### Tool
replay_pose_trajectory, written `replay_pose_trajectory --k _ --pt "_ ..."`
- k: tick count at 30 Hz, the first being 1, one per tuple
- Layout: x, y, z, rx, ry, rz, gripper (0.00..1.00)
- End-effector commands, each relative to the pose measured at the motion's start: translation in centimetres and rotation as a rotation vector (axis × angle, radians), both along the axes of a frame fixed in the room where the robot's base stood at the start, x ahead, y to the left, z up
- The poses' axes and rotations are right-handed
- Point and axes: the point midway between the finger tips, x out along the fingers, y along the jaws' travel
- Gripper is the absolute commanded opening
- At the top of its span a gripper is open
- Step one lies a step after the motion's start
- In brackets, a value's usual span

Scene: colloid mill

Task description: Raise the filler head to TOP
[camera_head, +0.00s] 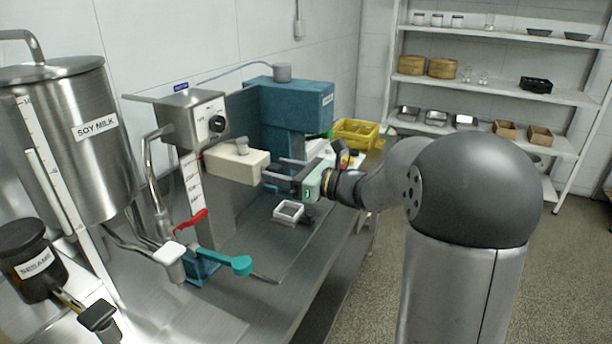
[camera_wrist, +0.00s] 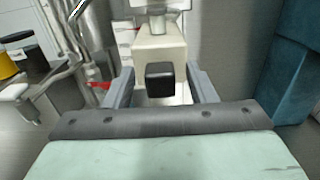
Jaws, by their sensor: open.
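The filler head, a cream block (camera_head: 237,162), sticks out from a grey column beside a white labelled scale strip (camera_head: 192,183); the strip's lettering is too small to read. In the wrist view the cream block (camera_wrist: 160,45) is straight ahead, with a square black knob (camera_wrist: 160,80) on its near face. My gripper (camera_head: 275,171) is at the block's right end. In the wrist view its two grey fingers (camera_wrist: 163,88) stand apart, one left and one right of the knob, with visible gaps. The knob is mostly hidden by the fingers in the head view.
A teal machine (camera_head: 295,105) stands behind the gripper. A red lever (camera_head: 190,221) and teal-handled lever (camera_head: 238,264) are at front left. A small white-rimmed square container (camera_head: 288,212) sits below the gripper. The soy milk tank (camera_head: 85,140) is at left.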

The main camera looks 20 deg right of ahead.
Motion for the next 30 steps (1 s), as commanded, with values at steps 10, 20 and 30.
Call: replay_pose_trajectory --k 10,20,30 --pt "-4.9 -5.3 -0.2 -0.001 -0.001 -0.006 0.51" --pt "-10.0 -10.5 -0.1 0.000 -0.001 -0.005 0.51" --pt "-11.8 -12.2 0.0 0.001 -0.001 -0.001 0.51"
